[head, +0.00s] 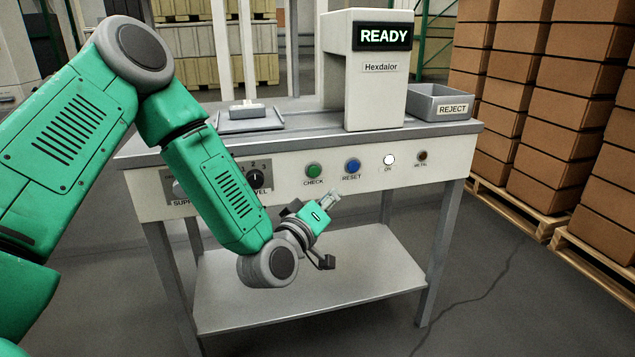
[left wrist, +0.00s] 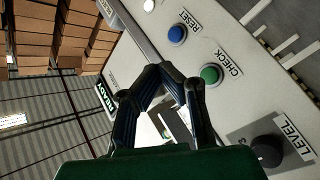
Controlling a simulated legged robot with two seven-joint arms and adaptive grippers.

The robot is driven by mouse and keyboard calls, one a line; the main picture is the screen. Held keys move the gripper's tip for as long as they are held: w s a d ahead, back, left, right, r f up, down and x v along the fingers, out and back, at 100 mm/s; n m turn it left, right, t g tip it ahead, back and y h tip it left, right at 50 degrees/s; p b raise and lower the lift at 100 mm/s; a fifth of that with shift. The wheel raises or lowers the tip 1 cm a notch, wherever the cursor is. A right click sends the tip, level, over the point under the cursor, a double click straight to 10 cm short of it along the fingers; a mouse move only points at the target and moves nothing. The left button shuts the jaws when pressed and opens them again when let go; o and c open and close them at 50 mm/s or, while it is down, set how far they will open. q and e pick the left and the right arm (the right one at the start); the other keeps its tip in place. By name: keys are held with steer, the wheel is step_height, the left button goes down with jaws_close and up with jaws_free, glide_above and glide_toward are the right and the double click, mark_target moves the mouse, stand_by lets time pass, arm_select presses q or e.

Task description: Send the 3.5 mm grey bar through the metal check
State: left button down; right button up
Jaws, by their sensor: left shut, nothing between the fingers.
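My left gripper (head: 333,197) is shut and empty in front of the machine's front panel, below the blue RESET button (head: 353,166). In the left wrist view its fingers (left wrist: 163,72) come together before the panel, near the green CHECK button (left wrist: 211,74) and the RESET button (left wrist: 177,34). The CHECK button (head: 313,170) is up and left of the gripper in the head view. The checking machine (head: 376,95) stands on the table, and its display (head: 384,37) reads READY. I cannot pick out a 3.5 mm grey bar. My right gripper is not in view.
A grey REJECT bin (head: 440,103) stands right of the machine. A shallow grey tray (head: 232,126) lies at the left under a pale upright post. The ON lamp (head: 389,160) is white; the METAL lamp (head: 422,156) is dark.

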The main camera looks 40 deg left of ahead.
mark_target(314, 171)
arm_select(q)
steer(key=w+a, duration=0.3)
steer(key=a, duration=0.2)
steer(key=w+a, duration=0.2)
steer(key=shift+w+a+f, duration=0.2)
steer(key=shift+w+a, duration=0.1)
steer(key=shift+d, duration=0.1)
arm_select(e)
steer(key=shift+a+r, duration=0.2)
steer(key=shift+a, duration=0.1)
arm_select(q)
steer(key=shift+d, duration=0.1)
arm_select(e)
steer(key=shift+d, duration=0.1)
arm_select(q)
steer(key=shift+a, duration=0.2)
steer(key=shift+d, duration=0.1)
stand_by(0.3)
steer(key=shift+w, duration=0.1)
steer(key=shift+w+a+r, duration=0.15)
steer(key=shift+a, duration=0.15)
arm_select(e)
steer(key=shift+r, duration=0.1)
